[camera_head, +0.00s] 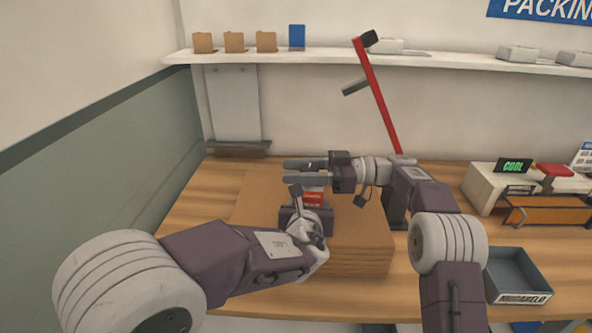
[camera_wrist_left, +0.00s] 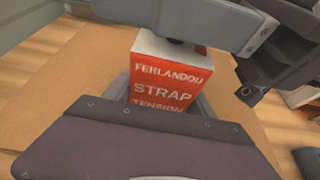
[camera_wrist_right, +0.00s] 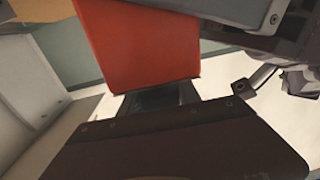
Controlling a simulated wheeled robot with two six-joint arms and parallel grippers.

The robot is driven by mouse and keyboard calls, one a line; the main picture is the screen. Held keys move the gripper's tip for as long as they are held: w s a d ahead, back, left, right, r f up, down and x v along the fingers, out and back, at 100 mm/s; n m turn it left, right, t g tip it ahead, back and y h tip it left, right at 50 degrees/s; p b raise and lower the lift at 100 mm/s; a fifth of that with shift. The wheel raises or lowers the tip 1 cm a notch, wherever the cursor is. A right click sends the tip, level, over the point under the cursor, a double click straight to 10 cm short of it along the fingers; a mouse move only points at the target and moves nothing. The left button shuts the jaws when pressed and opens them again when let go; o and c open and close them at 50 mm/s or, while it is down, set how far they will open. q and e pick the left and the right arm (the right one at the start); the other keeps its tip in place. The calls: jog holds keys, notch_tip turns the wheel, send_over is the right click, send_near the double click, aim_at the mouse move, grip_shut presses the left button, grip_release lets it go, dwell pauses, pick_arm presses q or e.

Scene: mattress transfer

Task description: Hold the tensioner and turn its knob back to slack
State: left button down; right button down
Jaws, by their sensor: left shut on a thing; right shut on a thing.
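The tensioner (camera_head: 314,198) is a red box with a pale top, over the stacked brown boards. In the left wrist view its red label (camera_wrist_left: 172,82) reads "STRAP TENSION". My left gripper (camera_head: 306,212) is shut on its body. A small part of the dark knob (camera_wrist_left: 175,40) shows on its top. My right gripper (camera_head: 304,172) comes in from the right just above the body, fingers pointing left, shut on the knob, which its fingers mostly hide. In the right wrist view a plain red face (camera_wrist_right: 135,45), apparently the tensioner, fills the upper middle.
The brown board stack (camera_head: 360,258) lies on the wooden table (camera_head: 185,215). A red post (camera_head: 378,95) leans behind my right arm. A grey tray (camera_head: 517,272) and an orange-fronted rack (camera_head: 550,212) stand at the right. The table's left side is clear.

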jog(key=shift+n+g, duration=0.5)
jog(key=shift+g, duration=0.3)
jog(key=shift+s+d+g, duration=0.1)
jog(key=shift+s+g, duration=0.1)
jog(key=shift+g, duration=0.1)
jog(key=c, duration=0.9)
grip_release()
jog(key=shift+o, duration=0.2)
